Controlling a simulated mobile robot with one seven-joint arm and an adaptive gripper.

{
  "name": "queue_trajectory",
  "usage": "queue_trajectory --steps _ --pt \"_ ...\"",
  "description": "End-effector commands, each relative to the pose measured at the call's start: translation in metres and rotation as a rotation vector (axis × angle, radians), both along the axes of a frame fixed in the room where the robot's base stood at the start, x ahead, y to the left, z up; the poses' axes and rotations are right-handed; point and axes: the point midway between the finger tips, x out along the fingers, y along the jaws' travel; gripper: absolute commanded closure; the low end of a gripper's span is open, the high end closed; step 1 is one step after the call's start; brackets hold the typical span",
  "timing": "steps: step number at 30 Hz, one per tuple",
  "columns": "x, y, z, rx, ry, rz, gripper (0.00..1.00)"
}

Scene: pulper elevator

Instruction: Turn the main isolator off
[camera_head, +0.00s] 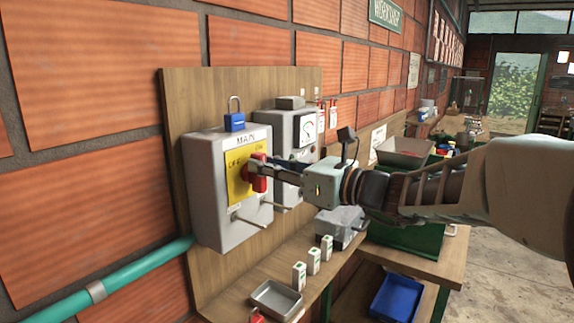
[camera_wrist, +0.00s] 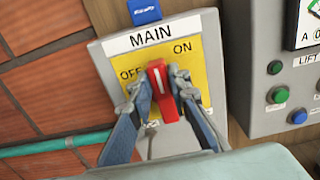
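The main isolator is a grey box (camera_head: 208,190) on a wooden board, with a yellow plate lettered OFF at left and ON at right. The box also shows in the wrist view (camera_wrist: 106,50). Its red handle (camera_wrist: 163,95) stands roughly upright on the plate, its white line pointing up between the two words. The handle also shows in the head view (camera_head: 258,180). My gripper (camera_wrist: 160,88) has one finger on each side of the handle, apparently touching both sides. In the head view my gripper (camera_head: 262,172) reaches the handle from the right.
A blue padlock (camera_head: 235,118) sits on top of the box. A second grey box (camera_head: 288,128) with a gauge and buttons is close on the right. Below are a metal tray (camera_head: 276,299) and small white cartons (camera_head: 313,262) on a shelf. A teal pipe (camera_head: 130,272) runs along the wall.

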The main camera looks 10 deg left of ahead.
Motion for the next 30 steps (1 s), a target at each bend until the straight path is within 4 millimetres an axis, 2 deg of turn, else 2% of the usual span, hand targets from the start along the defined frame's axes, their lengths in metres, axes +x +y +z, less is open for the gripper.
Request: queue_trajectory --steps 1,4,17,30 --pt "0.000 0.000 0.000 0.000 0.000 0.000 0.91" --pt "0.000 0.000 0.000 0.000 0.000 0.000 1.00" --pt "-0.002 0.000 -0.003 -0.025 -0.065 0.000 1.00" --pt "-0.010 0.004 -0.010 -0.161 -0.396 0.000 1.00"
